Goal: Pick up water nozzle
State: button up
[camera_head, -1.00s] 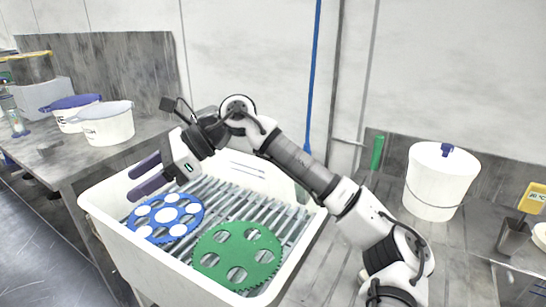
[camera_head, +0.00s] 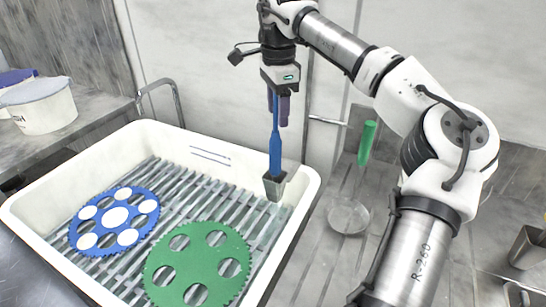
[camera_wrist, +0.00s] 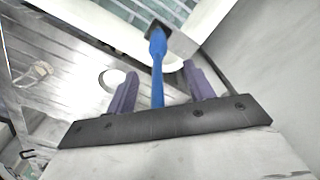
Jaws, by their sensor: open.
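A slim blue tool, which I take to be the water nozzle (camera_head: 275,145), is upright at the right back of the white basin. Its lower end meets a grey metal block (camera_head: 274,187) at the basin's rim; I cannot tell whether the block is a holder or part of it. My gripper (camera_head: 279,122) points down over its upper part, with purple fingers open. In the wrist view, the blue shaft (camera_wrist: 157,80) runs between the two fingers of my gripper (camera_wrist: 160,78), with a gap on each side. Its upper end is hidden by my gripper.
The white basin (camera_head: 22,203) holds a metal rack with a blue disc (camera_head: 143,206) and a green disc (camera_head: 210,242). A green-handled tool (camera_head: 366,142) and a shallow round dish (camera_head: 348,216) are to the right. A white tub (camera_head: 45,110) stands at left.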

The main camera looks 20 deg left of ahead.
notch_tip(320, 180, down, 6)
jog(key=shift+s, duration=0.1)
jog(key=shift+s+a+f+p, duration=0.1)
jog(key=shift+f+p, duration=0.35)
jog(key=shift+f, duration=1)
jog(key=shift+s+a+f+p, duration=0.1)
jog(key=shift+f+p, duration=0.3)
jog(key=shift+f, duration=1)
jog(key=c, duration=1.1)
jog(key=shift+r, duration=0.15)
notch_tip(320, 180, up, 20)
notch_tip(320, 180, up, 12)
jog(key=f+p, duration=0.1)
jog(key=p, duration=1.2)
send_over(275, 150)
jog(key=w, duration=0.1)
jog(key=shift+w+a+r, duration=0.15)
jog(key=shift+w+r, duration=0.05)
jog(key=shift+r, duration=0.05)
